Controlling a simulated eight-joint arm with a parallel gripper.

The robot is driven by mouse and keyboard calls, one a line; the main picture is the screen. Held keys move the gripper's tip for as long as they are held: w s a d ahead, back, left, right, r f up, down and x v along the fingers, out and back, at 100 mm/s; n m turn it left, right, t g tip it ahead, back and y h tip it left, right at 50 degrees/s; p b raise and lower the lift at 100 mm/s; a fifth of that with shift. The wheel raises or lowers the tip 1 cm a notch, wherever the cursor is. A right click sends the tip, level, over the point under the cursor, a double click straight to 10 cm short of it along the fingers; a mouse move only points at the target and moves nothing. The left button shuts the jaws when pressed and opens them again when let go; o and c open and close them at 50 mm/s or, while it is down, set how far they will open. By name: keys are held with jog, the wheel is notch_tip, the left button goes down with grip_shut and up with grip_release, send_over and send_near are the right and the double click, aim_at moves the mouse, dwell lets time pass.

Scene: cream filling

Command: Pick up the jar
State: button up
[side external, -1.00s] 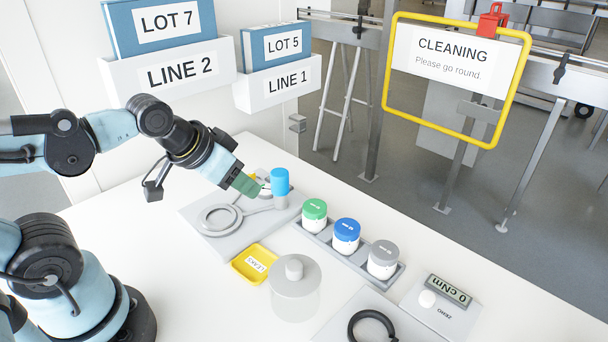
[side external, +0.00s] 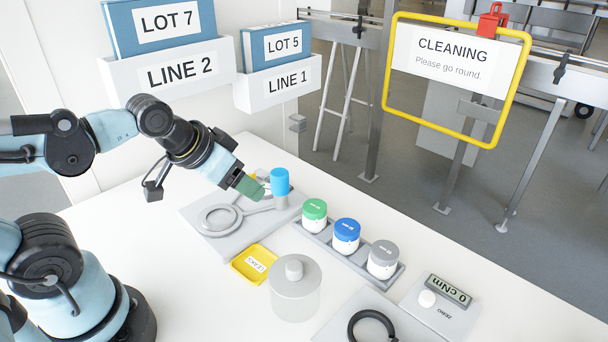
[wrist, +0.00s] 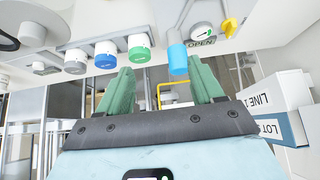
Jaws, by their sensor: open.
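Three white jars stand upright in a grey rack (side external: 360,257) on the white table: one with a green lid (side external: 314,212), one with a blue lid (side external: 346,234) and one with a grey lid (side external: 383,258). They also show at upper left in the wrist view: green (wrist: 139,46), blue (wrist: 105,56), grey (wrist: 76,62). My gripper (side external: 257,188) is above the table, left of the rack and apart from the jars. In the wrist view its green fingers (wrist: 163,84) are spread, with no jar between them.
A yellow tray (side external: 248,270) and a clear knobbed cover (side external: 294,287) are in front of the rack. A 0 cNm meter (side external: 449,290) is at right.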

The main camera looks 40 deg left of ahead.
jog(key=m+t+y, duration=0.5)
jog(key=m, duration=2.6)
send_near(384, 254)
jog(key=shift+w+a+f, duration=0.2)
jog(key=shift+w+f, duration=0.1)
jog(key=shift+w, duration=0.15)
jog(key=x, duration=1.2)
jog(key=c, duration=0.7)
jog(key=shift+c, duration=0.2)
jog(key=shift+r, duration=0.15)
